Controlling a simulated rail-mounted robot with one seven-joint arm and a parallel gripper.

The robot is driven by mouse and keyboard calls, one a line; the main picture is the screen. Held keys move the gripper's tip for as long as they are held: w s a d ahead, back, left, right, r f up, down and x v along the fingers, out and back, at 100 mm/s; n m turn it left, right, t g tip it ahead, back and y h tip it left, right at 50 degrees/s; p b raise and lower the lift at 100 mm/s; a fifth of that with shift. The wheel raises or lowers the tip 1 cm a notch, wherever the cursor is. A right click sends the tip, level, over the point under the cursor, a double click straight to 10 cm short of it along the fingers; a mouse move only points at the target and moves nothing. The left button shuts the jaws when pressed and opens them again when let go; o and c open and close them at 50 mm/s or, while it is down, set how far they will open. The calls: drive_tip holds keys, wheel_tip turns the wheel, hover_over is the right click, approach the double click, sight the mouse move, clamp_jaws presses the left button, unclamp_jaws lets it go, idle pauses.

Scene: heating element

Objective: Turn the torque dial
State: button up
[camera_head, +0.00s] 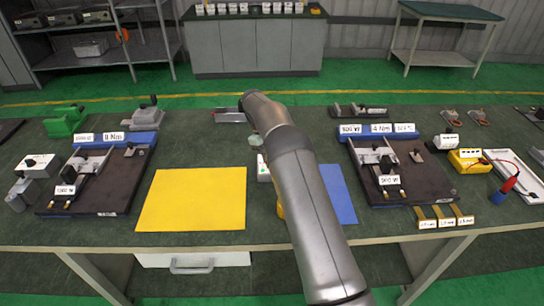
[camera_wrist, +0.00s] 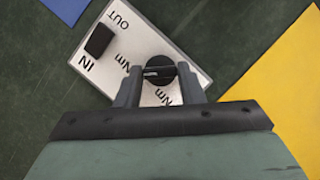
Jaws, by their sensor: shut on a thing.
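The torque dial (camera_wrist: 159,70) is a round black knob with a light mark, on a silver-white plate printed IN, OUT and Nm, seen in the wrist view. The two fingers of my gripper (camera_wrist: 160,82) are on either side of the dial and shut on it. The plate of the dial box (camera_wrist: 112,30) also carries a black switch (camera_wrist: 98,40). Part of the print is hidden behind my fingers. In the head view, only a small white part of the box (camera_head: 263,168) shows beside my arm, which hides the gripper and the dial.
A yellow mat (camera_head: 192,198) lies left of my arm and a blue mat (camera_head: 340,194) lies partly behind it. Dark fixture boards stand at left (camera_head: 97,181) and right (camera_head: 402,172). A white tray (camera_head: 505,165) with a red-tipped tool is at far right.

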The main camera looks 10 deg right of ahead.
drive_tip(key=shift+d+m+y, duration=0.1)
drive_tip(key=shift+m+y, duration=0.4)
drive_tip(key=shift+m, duration=1)
drive_tip(key=shift+w+g, duration=0.1)
drive_tip(key=shift+g, duration=0.2)
drive_tip(key=o, duration=1)
